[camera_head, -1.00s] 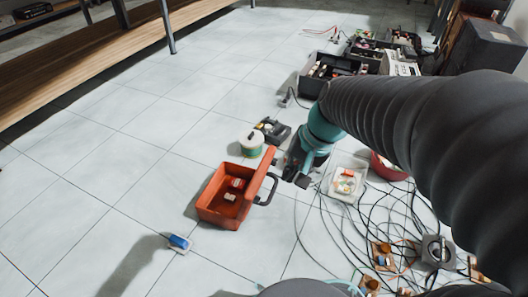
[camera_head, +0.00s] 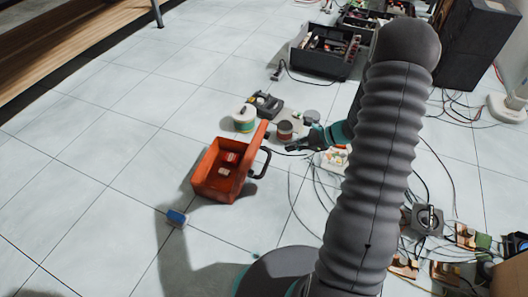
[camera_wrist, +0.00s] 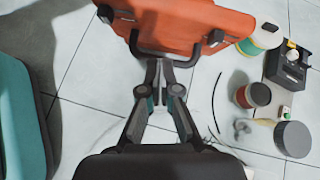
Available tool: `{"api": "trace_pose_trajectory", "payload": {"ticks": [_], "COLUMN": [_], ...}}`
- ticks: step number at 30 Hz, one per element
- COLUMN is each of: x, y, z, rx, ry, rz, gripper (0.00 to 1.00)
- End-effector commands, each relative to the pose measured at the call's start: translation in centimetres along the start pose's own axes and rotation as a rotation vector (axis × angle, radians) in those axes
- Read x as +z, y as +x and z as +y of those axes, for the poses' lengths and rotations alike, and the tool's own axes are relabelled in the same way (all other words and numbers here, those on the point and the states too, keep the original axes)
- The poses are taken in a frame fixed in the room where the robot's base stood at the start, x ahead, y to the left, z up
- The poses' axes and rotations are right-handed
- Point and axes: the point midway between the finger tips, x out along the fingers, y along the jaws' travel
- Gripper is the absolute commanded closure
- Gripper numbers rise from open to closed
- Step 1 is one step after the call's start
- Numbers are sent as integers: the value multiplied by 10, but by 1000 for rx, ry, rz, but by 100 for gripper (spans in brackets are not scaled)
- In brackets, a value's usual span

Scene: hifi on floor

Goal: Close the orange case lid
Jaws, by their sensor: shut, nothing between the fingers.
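The orange case (camera_head: 206,188) sits open on the tiled floor in the head view, with small red and white items inside. Its lid (camera_head: 250,150) stands up along the right side, and a black handle (camera_head: 262,166) sticks out to the right. My gripper (camera_head: 290,148) is shut and empty, right of the lid and a little apart from it. In the wrist view the lid's orange outer face (camera_wrist: 190,18) fills the top, with the handle (camera_wrist: 165,54) below it. My fingertips (camera_wrist: 160,66) point at the handle; whether they touch it I cannot tell.
A white-green spool (camera_head: 244,119), a black device (camera_head: 264,102) and a reddish spool (camera_head: 284,130) stand behind the lid. Loose cables (camera_head: 297,205) lie to the right. A blue block (camera_head: 177,217) lies in front. The floor left of the case is clear.

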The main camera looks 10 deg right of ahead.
Motion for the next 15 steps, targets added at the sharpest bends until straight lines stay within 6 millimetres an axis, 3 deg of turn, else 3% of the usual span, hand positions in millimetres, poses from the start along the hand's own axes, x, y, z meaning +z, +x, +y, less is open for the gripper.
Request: {"api": "trace_pose_trajectory", "payload": {"ticks": [1,6,15], "x": [-16,-50,-62], "y": [4,12,31], "z": [-2,-8,-11], "rx": [-20,-78,-97], "ry": [57,181,224], "rz": [-14,-46,-59], "gripper": [100,100,100]}}
